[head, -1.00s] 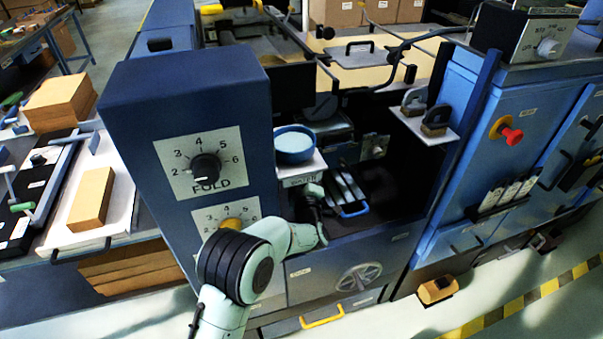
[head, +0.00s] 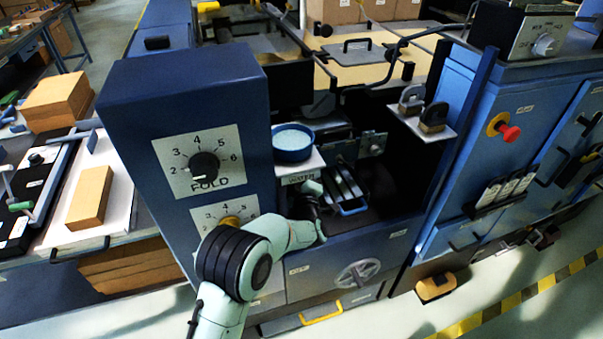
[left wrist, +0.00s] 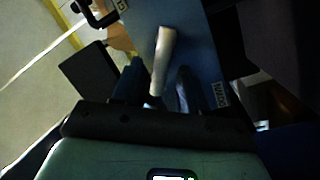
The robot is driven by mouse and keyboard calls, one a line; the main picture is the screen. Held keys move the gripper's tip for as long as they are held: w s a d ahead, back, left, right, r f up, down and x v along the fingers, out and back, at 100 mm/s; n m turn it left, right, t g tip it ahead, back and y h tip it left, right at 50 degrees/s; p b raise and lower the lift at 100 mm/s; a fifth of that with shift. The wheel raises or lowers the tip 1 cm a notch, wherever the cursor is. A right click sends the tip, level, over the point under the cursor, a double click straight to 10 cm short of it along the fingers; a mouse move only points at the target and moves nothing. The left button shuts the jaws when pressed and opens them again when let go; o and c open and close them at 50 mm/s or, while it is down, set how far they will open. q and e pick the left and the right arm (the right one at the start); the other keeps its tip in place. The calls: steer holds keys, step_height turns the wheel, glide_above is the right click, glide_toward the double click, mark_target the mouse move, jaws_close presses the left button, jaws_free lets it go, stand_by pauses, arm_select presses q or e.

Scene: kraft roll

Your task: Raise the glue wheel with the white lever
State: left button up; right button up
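The white lever (left wrist: 162,58) shows in the left wrist view as a pale rod standing out from a blue panel (left wrist: 187,28). My left gripper (left wrist: 158,88) has its two dark fingers apart, with the lever's near end between them in that view. I cannot tell whether either finger touches it. In the head view my left gripper (head: 312,204) reaches into the machine's opening beside the fold-dial column, and it and my arm hide the lever. I cannot make out the glue wheel in either view. My right gripper is not in view.
A blue water dish (head: 292,144) stands on a ledge just above my left gripper. A blue-handled tray (head: 352,206) is close to its right. The tall dial column (head: 190,110) stands left of my gripper. A grey handwheel (head: 358,274) is on the front panel below.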

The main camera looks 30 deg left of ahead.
arm_select(q)
steer(key=v, duration=1.3)
steer(key=shift+d, duration=0.15)
steer(key=shift+s+f, duration=0.1)
